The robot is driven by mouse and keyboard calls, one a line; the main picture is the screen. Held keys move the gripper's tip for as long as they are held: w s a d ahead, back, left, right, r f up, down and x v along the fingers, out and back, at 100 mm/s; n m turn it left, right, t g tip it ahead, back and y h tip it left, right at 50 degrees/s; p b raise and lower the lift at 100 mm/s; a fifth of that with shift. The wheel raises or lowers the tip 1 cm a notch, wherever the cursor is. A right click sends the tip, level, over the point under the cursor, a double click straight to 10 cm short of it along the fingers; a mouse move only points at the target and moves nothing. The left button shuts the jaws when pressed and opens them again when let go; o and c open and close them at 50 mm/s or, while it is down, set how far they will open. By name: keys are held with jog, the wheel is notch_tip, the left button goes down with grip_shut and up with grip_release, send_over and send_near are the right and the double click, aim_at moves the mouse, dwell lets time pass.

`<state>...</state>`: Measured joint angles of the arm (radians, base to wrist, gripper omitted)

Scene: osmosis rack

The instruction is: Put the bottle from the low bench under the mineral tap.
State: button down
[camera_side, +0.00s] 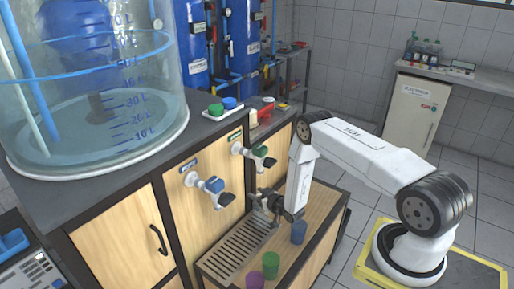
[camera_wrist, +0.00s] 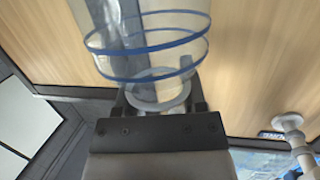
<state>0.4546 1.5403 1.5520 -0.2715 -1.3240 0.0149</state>
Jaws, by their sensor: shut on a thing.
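My gripper (camera_wrist: 158,98) is shut on a clear bottle with blue rings (camera_wrist: 148,42), holding it around its narrow neck end. In the side view my gripper (camera_side: 266,204) is low over the low bench (camera_side: 322,206), in front of the wooden cabinet. The bottle cannot be made out there. A tap with a blue handle (camera_side: 209,187) and a tap with a green handle (camera_side: 257,156) stick out from the cabinet front, near my gripper. Their labels are too small to read, so I cannot tell which is the mineral tap. A pale tap (camera_wrist: 292,130) shows in the wrist view.
A drain grate (camera_side: 236,247) lies along the bench under the taps. A large clear tank (camera_side: 95,110) stands on the counter.

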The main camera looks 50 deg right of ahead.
jog(key=shift+w+f, duration=0.15)
jog(key=shift+f, duration=0.05)
jog(key=shift+w+f, duration=0.1)
jog(key=shift+f, duration=1.7)
jog(key=shift+c, duration=0.8)
grip_release()
jog(key=v, duration=1.2)
jog(key=shift+r, duration=0.25)
jog(key=shift+w+d, duration=0.1)
